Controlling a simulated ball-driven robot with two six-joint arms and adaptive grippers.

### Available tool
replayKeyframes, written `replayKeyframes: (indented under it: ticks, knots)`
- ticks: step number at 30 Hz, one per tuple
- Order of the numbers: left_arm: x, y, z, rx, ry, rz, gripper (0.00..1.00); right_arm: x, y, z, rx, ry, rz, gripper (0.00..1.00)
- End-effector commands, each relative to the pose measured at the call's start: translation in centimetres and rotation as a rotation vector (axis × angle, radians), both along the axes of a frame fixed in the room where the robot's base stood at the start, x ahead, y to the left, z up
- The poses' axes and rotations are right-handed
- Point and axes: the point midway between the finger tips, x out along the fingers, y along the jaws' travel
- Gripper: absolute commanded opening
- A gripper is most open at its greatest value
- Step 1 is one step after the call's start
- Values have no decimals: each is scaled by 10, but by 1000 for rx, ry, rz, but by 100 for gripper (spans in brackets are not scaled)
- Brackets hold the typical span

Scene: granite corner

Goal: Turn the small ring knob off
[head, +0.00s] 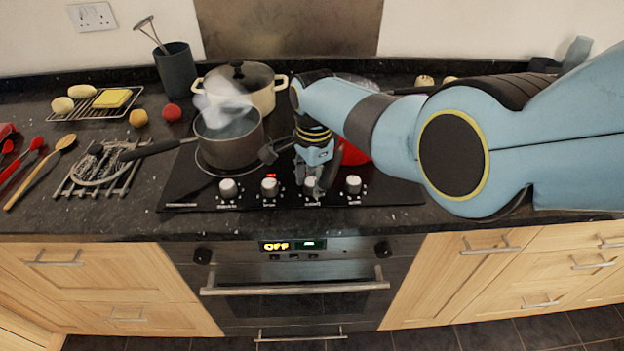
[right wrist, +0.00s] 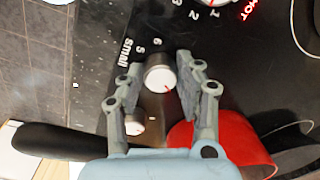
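The small ring knob (right wrist: 160,76) is a round white-topped knob with a red pointer mark, standing on the black hob beside the printed word "small". In the head view it is the third knob from the left (head: 311,188), partly covered by my right gripper (head: 311,181). In the right wrist view my right gripper (right wrist: 158,66) is open, with one finger on each side of the knob. Narrow gaps seem to show at its sides; I cannot tell whether either finger touches. The pointer slants toward the lower right in that view. My left gripper is not in view.
Other knobs flank it, left (head: 269,187) and right (head: 353,185). A steaming saucepan (head: 230,150) stands on the left of the hob, its handle pointing left. A cream lidded pot (head: 262,98) stands behind. A red pan (right wrist: 230,150) is close by my right gripper.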

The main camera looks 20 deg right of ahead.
Motion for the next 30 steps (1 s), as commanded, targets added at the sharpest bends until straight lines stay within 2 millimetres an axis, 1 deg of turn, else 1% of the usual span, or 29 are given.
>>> replayKeyframes:
  ticks: [1, 4, 5, 20, 23, 25, 30]
  knots:
    - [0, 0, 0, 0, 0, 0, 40, 0, 0, 0, 0, 0, 0, 41]
    - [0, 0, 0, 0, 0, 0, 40, 0, 0, 0, 0, 0, -1, 55]
    - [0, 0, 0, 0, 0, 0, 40, 0, 0, 0, 0, 0, -1, 57]
    - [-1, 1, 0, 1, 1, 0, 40, 0, 0, 0, 0, 0, -10, 57]
    - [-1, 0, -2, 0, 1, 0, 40, 0, 0, -1, 0, 1, -56, 57]
    - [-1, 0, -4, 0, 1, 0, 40, 0, 0, -1, 1, 0, -118, 57]
    - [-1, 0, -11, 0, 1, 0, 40, 0, 1, -2, 1, 0, -358, 57]
